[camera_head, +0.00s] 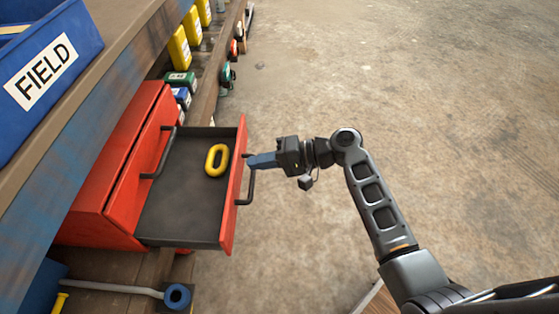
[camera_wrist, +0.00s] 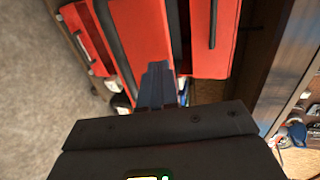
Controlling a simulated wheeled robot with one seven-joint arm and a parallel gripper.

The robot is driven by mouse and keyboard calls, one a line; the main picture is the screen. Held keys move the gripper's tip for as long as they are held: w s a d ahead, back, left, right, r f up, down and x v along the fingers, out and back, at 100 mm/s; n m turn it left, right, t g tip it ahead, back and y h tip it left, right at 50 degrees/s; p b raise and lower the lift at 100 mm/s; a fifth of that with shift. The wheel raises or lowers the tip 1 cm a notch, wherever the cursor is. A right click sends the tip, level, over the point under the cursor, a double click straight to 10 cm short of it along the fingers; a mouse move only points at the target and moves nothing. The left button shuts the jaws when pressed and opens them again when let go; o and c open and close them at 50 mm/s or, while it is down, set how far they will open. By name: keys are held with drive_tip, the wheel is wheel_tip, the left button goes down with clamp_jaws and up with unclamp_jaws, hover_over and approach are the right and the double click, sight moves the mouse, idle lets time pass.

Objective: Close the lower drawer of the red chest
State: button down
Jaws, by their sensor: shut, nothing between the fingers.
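The red chest (camera_head: 108,190) sits on a shelf under the bench at the left of the head view. Its lower drawer (camera_head: 180,215) is pulled out to the right, with a dark inside and a red front. A yellow ring-shaped link (camera_head: 216,160) lies in the drawer. My gripper (camera_head: 252,161) is shut and empty, with its fingertips right by the drawer front and its dark handle (camera_head: 247,188). I cannot tell whether they touch. In the wrist view the gripper (camera_wrist: 158,70) points at the red drawer front (camera_wrist: 138,35).
A blue bin (camera_head: 45,70) labelled FIELD stands on the bench above. Yellow boxes (camera_head: 180,50) and smaller items line the shelf behind the chest. A long tool with a blue end (camera_head: 177,296) lies in front. The floor (camera_head: 400,80) at right is clear.

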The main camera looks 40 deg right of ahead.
drive_tip(key=shift+w+a, duration=0.75)
drive_tip(key=shift+a, duration=0.05)
drive_tip(key=w+a+b, duration=0.1)
drive_tip(key=w+a, duration=0.9)
drive_tip(key=shift+w+a, duration=0.15)
drive_tip(key=shift+w, duration=0.05)
